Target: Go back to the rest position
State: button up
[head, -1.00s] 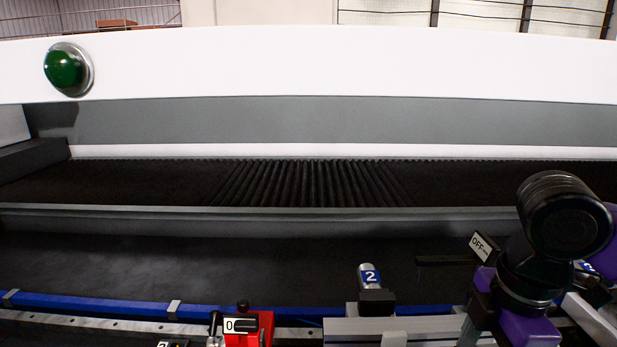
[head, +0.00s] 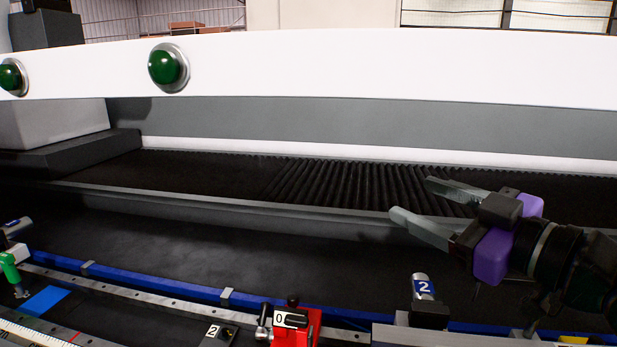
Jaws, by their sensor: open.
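My gripper (head: 410,200) is at the right of the head view, pointing left. Its two grey fingers are spread apart with nothing between them. It is in front of the dark ribbed cover of the machine and seems clear of it. My black and purple wrist enters from the right edge.
A cylinder marked 2 (head: 422,287) stands below my gripper. A red clamp with a 0 switch (head: 292,322) sits on the rail at the bottom. A blue rail (head: 155,284) runs along the front. Green buttons (head: 168,67) are on the white beam (head: 380,68).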

jog(key=s+d+r+m+t+h, duration=0.3)
jog(key=d+m+t, duration=0.2)
jog(key=m+t, duration=0.3)
jog(key=s+d+f+m+h, duration=0.4)
jog(key=s+f+m+h, duration=0.3)
jog(key=f+m+h, duration=0.25)
jog(key=s+a+f+n+g+y, duration=0.1)
jog(key=s+a+f+n+g, duration=0.1)
jog(key=s+f, duration=1.1)
jog(key=s+a+f+n+g+y, duration=0.2)
jog(key=s+f+g, duration=0.4)
jog(key=s+f, duration=0.7)
jog(key=s+a+n, duration=0.1)
jog(key=s+n, duration=0.1)
jog(key=s, duration=0.2)
jog(key=shift+a+f+n, duration=0.25)
jog(key=shift+a+n, duration=0.05)
jog(key=shift+n, duration=0.05)
